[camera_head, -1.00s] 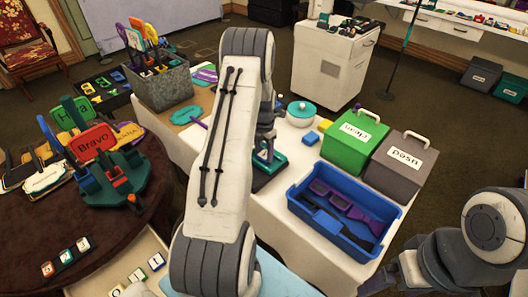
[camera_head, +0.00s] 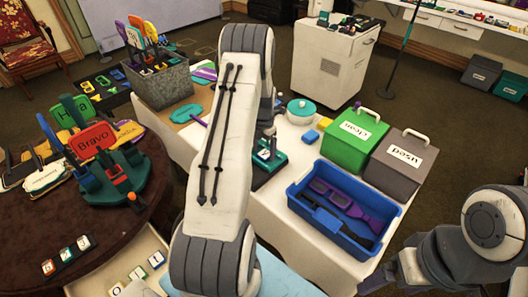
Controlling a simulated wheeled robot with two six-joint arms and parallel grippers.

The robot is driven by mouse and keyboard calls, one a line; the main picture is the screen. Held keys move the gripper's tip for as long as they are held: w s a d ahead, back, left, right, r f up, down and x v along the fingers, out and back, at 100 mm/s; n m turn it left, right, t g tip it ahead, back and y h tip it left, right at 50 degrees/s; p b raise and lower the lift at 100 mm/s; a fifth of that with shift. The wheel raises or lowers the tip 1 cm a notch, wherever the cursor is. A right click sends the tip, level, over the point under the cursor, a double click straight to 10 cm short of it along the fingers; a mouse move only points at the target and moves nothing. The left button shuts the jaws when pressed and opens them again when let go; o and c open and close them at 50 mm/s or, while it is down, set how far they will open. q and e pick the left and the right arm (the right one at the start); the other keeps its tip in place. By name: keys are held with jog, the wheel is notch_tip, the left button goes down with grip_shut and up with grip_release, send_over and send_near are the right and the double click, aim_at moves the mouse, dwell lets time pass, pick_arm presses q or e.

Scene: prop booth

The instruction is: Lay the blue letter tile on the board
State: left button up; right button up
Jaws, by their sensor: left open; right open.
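Three blue-edged or similar letter tiles lie in the open white drawer at lower left; the clearest blue one (camera_head: 156,259) is at their right end. I cannot read its letter surely. A teal stand (camera_head: 268,165) with a pale letter mark is partly hidden behind my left arm; I cannot tell whether it is the board. My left gripper (camera_head: 268,132) is mostly hidden behind its own upper arm, near the teal stand, and open, with nothing visible in it. My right gripper (camera_head: 378,280) is at the bottom edge, partly cut off, open, below the blue tray.
A round dark table (camera_head: 110,235) holds name signs and several letter tiles (camera_head: 66,254). On the white table, a blue tray (camera_head: 300,208) holds dark and purple items. Green (camera_head: 345,150) and grey (camera_head: 385,180) lidded boxes stand behind it. A grey bin (camera_head: 170,92) stands further back.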

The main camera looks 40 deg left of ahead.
aim_at(264, 154)
pick_arm(q)
notch_tip(264, 154, up, 11)
jog(key=b, duration=0.1)
jog(key=d+r+m, duration=0.3)
jog(key=d+m, duration=0.3)
jog(key=d, duration=0.3)
jog(key=d+r+m, duration=0.3)
jog(key=d+m, duration=0.3)
jog(key=d, duration=0.2)
jog(key=s+d+r+m, duration=0.4)
jog(key=s+d+m, duration=1.1)
jog(key=d+m, duration=0.25)
jog(key=s+d+m+h, duration=0.1)
jog(key=s+d+m, duration=0.2)
jog(key=s+m, duration=1)
jog(key=shift+d+f, duration=0.15)
jog(key=shift+d, duration=0.1)
jog(key=shift+w, duration=0.1)
